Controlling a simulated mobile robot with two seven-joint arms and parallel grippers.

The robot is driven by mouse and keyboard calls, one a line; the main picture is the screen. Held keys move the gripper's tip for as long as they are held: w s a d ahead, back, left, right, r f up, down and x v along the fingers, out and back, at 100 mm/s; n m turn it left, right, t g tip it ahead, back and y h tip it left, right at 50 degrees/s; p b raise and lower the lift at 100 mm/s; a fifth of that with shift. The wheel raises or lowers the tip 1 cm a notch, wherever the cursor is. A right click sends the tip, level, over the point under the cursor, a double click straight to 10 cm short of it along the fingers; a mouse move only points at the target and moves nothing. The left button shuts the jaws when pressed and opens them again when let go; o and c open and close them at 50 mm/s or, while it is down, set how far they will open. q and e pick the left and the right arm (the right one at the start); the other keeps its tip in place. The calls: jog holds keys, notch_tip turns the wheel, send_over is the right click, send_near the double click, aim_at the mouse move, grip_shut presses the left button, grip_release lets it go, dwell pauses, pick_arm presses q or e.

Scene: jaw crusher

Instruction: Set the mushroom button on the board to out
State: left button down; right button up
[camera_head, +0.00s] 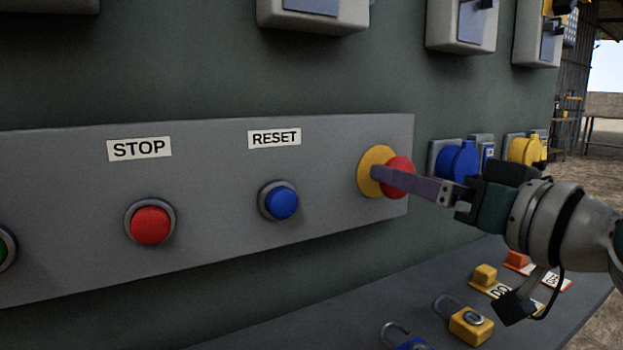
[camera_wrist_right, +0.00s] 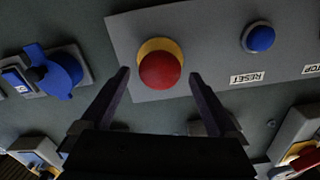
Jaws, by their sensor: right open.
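The red mushroom button (camera_head: 398,176) sits on a yellow disc (camera_head: 375,158) at the right end of the grey board (camera_head: 220,215). In the right wrist view the button (camera_wrist_right: 160,70) shows between the two fingers. My right gripper (camera_head: 384,176) comes in from the right and is open, its fingertips at either side of the red head. One finger crosses in front of the button in the head view. I see a gap between each finger and the head in the wrist view. I cannot tell whether the button is in or out. My left gripper is not in view.
A blue RESET button (camera_head: 281,202) and red STOP button (camera_head: 150,224) are to the left on the board. Blue (camera_head: 458,161) and yellow (camera_head: 527,151) sockets are on the wall to the right. Padlocks, one yellow (camera_head: 471,326), and tags lie on the shelf below.

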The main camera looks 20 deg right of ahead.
jog(key=s+b, duration=0.1)
jog(key=s, duration=0.8)
jog(key=shift+s+d, duration=0.4)
